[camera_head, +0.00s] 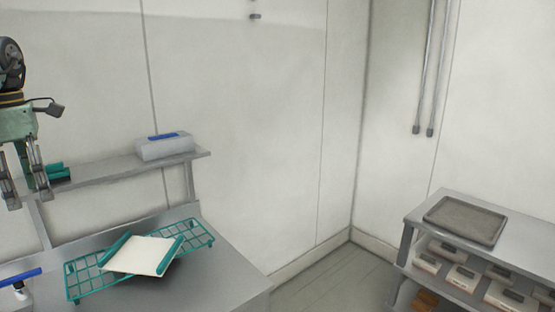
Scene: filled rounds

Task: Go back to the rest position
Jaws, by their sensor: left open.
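My left gripper (29,190) hangs pointing down at the far left of the head view, with its fingers spread and nothing visible between them. It appears in front of the wall shelf (110,170), near a dark green object (57,171) there. I cannot tell how far apart they are. My right gripper is out of view.
On the metal table (215,282) below, a green wire rack (196,232) bears a white board (143,255) with green side bars. A blue-handled item (20,283) is at left. A grey box (165,148) sits on the shelf. A right-hand bench holds a dark tray (466,222).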

